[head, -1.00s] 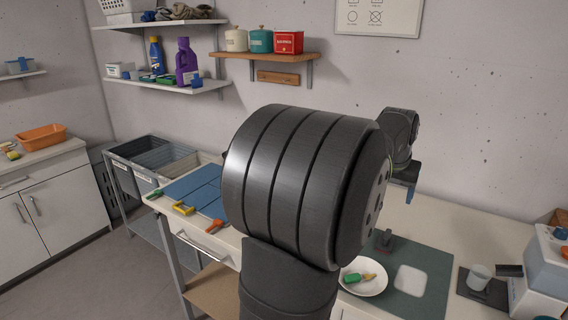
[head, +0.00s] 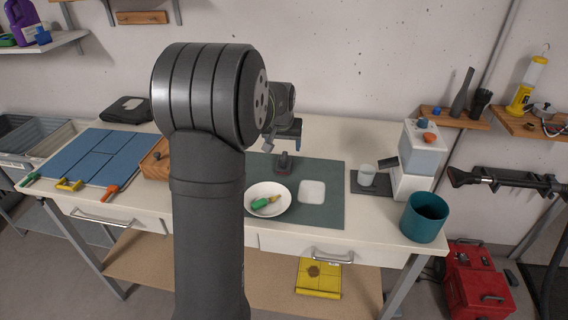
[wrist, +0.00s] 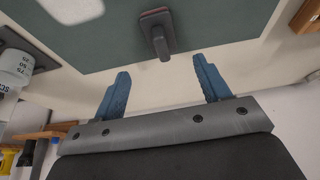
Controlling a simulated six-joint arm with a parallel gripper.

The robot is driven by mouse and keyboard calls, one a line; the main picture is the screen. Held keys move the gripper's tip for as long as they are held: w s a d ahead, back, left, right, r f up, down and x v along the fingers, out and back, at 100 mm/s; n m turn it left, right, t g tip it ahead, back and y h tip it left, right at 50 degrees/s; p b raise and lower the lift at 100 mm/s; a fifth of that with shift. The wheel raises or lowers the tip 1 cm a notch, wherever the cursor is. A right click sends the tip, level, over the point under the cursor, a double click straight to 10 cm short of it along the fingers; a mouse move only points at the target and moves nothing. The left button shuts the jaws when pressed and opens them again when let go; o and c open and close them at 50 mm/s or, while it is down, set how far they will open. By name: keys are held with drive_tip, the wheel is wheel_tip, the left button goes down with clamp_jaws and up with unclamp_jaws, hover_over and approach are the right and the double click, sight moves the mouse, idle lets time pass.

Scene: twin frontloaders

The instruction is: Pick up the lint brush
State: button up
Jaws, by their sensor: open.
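What looks like the lint brush (head: 284,163), a small dark grey and reddish thing with a stubby handle, rests near the back edge of the green-grey mat (head: 325,210). In the wrist view the lint brush (wrist: 157,32) shows a flat base with a handle pointing toward the gap between my fingers. My gripper (head: 284,139) has blue fingers and hangs above and behind the lint brush. In the wrist view my gripper (wrist: 163,68) is open and empty, with the brush just beyond the fingertips, apart from them.
A white plate (head: 284,207) with a green and yellow item and a white pad (head: 312,191) are on the mat. To the right stand a cup (head: 367,176), a dispenser (head: 420,160) and a teal bin (head: 424,217). A wooden box (head: 156,160) is left, partly hidden by my arm.

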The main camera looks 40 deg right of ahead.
sight(284, 157)
drive_tip(key=x, duration=0.9)
drive_tip(key=shift+s+a+f, duration=0.1)
drive_tip(key=shift+a+f, duration=0.1)
drive_tip(key=shift+f, duration=0.05)
drive_tip(key=c, duration=1.1)
drive_tip(key=shift+r, duration=0.1)
wheel_tip(284, 157, up, 4)
drive_tip(key=s+d+r, duration=0.1)
drive_tip(key=s+r, duration=0.1)
drive_tip(key=s, duration=0.1)
drive_tip(key=s+d+r, duration=0.1)
drive_tip(key=s+r, duration=0.1)
drive_tip(key=s, duration=0.2)
drive_tip(key=s+d+r, duration=0.1)
drive_tip(key=s+r, duration=0.2)
drive_tip(key=s, duration=0.1)
drive_tip(key=shift+s+d, duration=0.1)
drive_tip(key=shift+o, duration=0.7)
drive_tip(key=shift+f, duration=0.1)
